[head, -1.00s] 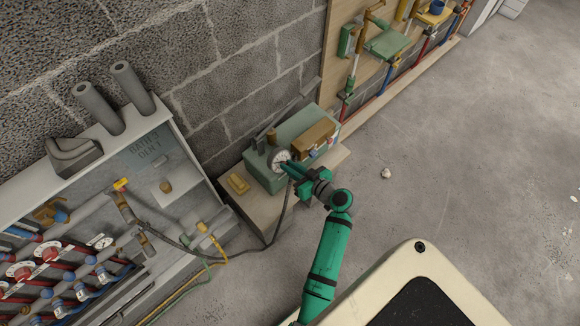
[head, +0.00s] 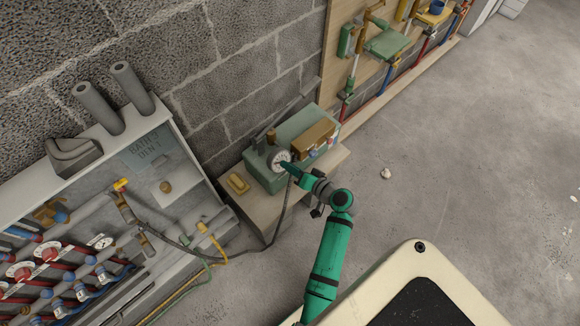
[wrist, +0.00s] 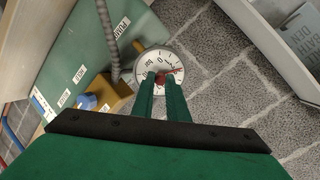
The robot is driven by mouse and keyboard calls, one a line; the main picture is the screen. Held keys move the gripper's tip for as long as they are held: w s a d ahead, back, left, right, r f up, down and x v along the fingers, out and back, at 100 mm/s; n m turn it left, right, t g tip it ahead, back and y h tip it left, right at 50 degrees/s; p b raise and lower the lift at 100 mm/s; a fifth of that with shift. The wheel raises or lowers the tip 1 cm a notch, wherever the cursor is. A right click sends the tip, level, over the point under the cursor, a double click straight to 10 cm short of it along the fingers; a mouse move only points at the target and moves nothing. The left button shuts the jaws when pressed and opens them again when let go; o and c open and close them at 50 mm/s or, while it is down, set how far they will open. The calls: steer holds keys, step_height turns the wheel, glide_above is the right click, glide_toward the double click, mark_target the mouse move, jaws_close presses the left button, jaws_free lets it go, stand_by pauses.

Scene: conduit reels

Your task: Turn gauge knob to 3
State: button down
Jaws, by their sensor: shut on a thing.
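The gauge is a round white dial (wrist: 156,66) with black digits, the word "bar" and a red pointer. In the wrist view the pointer aims right and slightly up, but I cannot read the exact digit. A small red knob (wrist: 160,80) sits at the dial's centre, partly hidden by the fingers. My gripper (wrist: 162,84) is shut on this knob, one green finger on either side. In the head view my gripper (head: 289,167) reaches the dial (head: 279,160) on the front of the green box (head: 308,135), and its fingertips hide part of the dial.
The green box stands on a low bench (head: 262,205) against the block wall. A yellow block (head: 238,184) lies on the bench left of the box. A dark hose (head: 283,212) hangs close to my gripper.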

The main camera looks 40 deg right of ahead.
steer(key=shift+m, duration=0.7)
steer(key=shift+d+m, duration=0.1)
steer(key=shift+m, duration=0.2)
steer(key=c, duration=1.7)
jaws_free()
steer(key=shift+c, duration=0.2)
steer(key=a+v, duration=0.1)
steer(key=v, duration=1)
steer(key=shift+d, duration=0.4)
